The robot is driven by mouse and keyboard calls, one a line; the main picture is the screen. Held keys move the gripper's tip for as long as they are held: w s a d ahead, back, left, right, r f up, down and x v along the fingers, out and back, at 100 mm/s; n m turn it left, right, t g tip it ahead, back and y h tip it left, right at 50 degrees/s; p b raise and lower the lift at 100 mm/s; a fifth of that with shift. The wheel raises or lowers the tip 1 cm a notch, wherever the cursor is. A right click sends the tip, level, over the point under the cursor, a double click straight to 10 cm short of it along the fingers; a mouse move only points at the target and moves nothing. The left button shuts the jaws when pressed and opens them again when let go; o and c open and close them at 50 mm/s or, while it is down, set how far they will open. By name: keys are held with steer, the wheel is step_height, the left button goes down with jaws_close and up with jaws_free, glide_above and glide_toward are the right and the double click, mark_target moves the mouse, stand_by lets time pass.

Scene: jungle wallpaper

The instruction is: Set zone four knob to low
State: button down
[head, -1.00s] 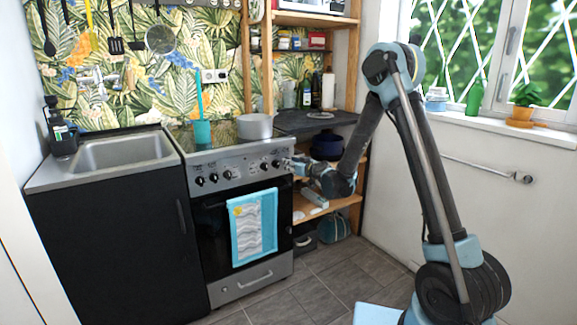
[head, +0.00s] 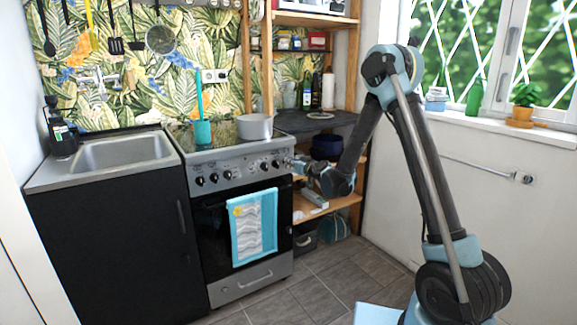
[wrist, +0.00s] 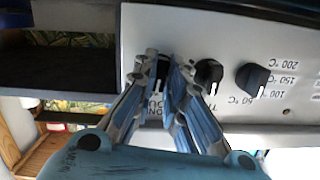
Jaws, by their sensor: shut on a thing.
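The stove's control panel (head: 240,172) carries a row of dark knobs along its front. My gripper (wrist: 163,68) is at the right end of this panel in the head view, with its two fingers shut on a dark knob (wrist: 162,82). The fingers cover most of that knob, so its pointer cannot be read. In the wrist view the panel is upside down. A second knob (wrist: 209,73) is just right of the fingers, and a temperature knob (wrist: 254,78) with °C marks is further right. Which knob is marked zone four cannot be read.
A pot (head: 255,127) and a teal utensil holder (head: 202,132) stand on the stove top. A striped towel (head: 254,228) hangs on the oven door. Wooden shelves (head: 340,202) stand right of the stove, close to my arm. The tiled floor (head: 325,270) in front is clear.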

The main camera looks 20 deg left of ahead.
steer(key=m, duration=0.2)
steer(key=shift+w+m, duration=0.1)
steer(key=shift+m, duration=0.2)
steer(key=m+y, duration=0.1)
steer(key=m, duration=0.1)
steer(key=shift+m+g, duration=0.3)
steer(key=c, duration=1.5)
jaws_free()
steer(key=shift+c, duration=0.2)
steer(key=shift+s+f+v, duration=0.1)
steer(key=shift+f+v, duration=0.05)
steer(key=shift+v, duration=1)
steer(key=shift+s+f+v, duration=0.1)
steer(key=shift+f+v, duration=0.05)
steer(key=shift+v, duration=1.05)
steer(key=shift+s+f+v, duration=0.1)
steer(key=shift+v, duration=1.05)
steer(key=shift+a, duration=0.15)
